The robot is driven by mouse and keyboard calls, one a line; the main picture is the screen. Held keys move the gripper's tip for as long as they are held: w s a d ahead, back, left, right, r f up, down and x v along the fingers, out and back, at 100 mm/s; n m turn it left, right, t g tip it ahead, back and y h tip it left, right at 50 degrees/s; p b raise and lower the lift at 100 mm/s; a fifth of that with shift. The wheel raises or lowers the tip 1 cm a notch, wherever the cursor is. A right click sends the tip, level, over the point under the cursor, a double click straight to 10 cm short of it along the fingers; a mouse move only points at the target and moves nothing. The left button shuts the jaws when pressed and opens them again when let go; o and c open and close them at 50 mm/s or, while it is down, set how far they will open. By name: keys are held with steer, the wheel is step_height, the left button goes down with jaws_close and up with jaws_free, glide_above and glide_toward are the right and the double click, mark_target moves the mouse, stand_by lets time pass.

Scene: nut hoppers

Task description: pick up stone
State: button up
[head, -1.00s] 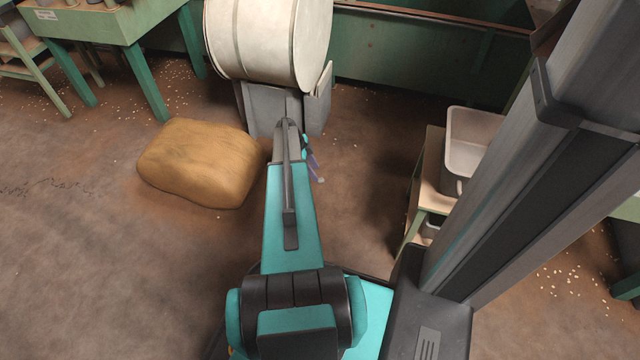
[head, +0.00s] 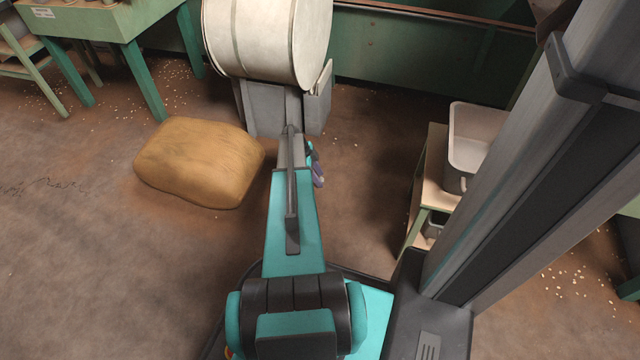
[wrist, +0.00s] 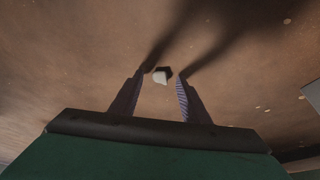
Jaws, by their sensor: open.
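The stone (wrist: 160,77) is a small pale lump on the brown floor in the wrist view. It lies just beyond and between the fingertips of my gripper (wrist: 159,80), which is open and empty. The two fingers cast long dark shadows on the floor past the stone. In the head view only a little of my gripper (head: 318,178) shows beside my arm, and the stone cannot be seen there.
A full brown sack (head: 200,162) lies on the floor left of my arm. A pale drum (head: 265,40) on a grey stand is ahead. A small table with a grey tub (head: 472,145) stands to the right. Small pale bits are scattered on the floor.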

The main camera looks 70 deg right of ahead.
steer(key=shift+c, duration=0.3)
jaws_close()
steer(key=shift+r, duration=0.15)
steer(key=shift+r+p, duration=0.55)
steer(key=shift+r, duration=0.2)
step_height(320, 180, up, 2)
steer(key=shift+r+p, duration=0.1)
steer(key=shift+p, duration=0.55)
steer(key=s+a+p, duration=0.1)
steer(key=s+a, duration=0.1)
steer(key=a, duration=0.2)
steer(key=s+a+p, duration=0.1)
steer(key=s+a, duration=0.2)
steer(key=a, duration=0.1)
steer(key=s+a+r+p, duration=0.1)
steer(key=s+a+p, duration=0.1)
steer(key=s+a, duration=0.1)
steer(key=shift+s+a, duration=0.1)
steer(key=shift+a, duration=0.5)
steer(key=shift+s+a, duration=0.4)
steer(key=shift+a, duration=0.15)
steer(key=shift+w, duration=0.1)
